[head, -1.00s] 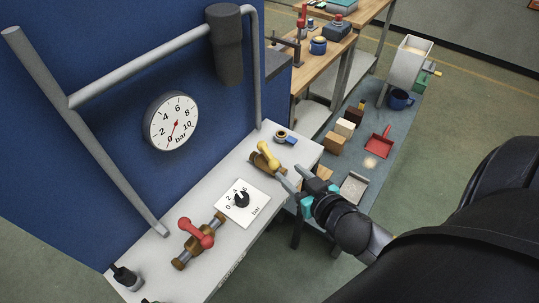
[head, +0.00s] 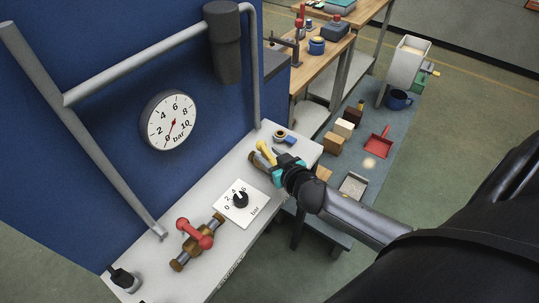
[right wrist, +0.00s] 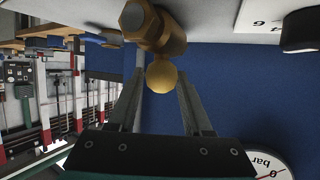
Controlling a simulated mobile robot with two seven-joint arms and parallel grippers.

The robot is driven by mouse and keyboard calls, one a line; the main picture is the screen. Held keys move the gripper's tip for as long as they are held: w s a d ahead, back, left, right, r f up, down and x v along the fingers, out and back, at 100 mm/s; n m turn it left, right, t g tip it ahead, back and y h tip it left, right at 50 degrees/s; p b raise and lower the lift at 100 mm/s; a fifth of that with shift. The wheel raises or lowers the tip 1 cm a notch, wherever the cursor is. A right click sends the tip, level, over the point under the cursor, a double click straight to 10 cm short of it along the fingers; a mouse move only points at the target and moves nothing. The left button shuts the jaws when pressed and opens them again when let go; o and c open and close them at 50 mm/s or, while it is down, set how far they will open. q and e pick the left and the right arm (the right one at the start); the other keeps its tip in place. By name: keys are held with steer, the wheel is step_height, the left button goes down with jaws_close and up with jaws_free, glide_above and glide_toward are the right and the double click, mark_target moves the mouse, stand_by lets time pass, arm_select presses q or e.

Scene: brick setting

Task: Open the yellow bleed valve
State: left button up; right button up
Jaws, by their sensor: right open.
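The yellow bleed valve has a yellow lever (head: 266,152) and a brass body, and it sits at the far end of the white bench in the head view. My right gripper (head: 275,160) is at the valve and partly hides its body. In the right wrist view the lever's round yellow end (right wrist: 162,75) lies between the two open fingers of my right gripper (right wrist: 158,95), with a gap visible on each side. The brass body (right wrist: 150,24) shows above it. My left gripper is not in view.
A red-handled valve (head: 194,234) and a black dial on a white plate (head: 238,205) sit nearer on the white bench (head: 215,268). A round gauge (head: 171,121) is on the blue panel (head: 120,45). A tape roll (head: 280,134) lies just behind the yellow valve.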

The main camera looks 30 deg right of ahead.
jaws_close()
stand_by(0.5)
steer(key=n+y+p, duration=0.1)
steer(key=n+y, duration=0.2)
steer(key=shift+w+d+r+y+p, duration=0.1)
steer(key=shift+d+y+p, duration=0.1)
steer(key=shift+y+p, duration=0.15)
steer(key=shift+d+n+y, duration=0.1)
steer(key=shift+n+y, duration=0.65)
steer(key=shift+n, duration=0.05)
steer(key=shift+n+g+y, duration=0.4)
steer(key=shift+n+y, duration=0.1)
steer(key=shift+y, duration=0.2)
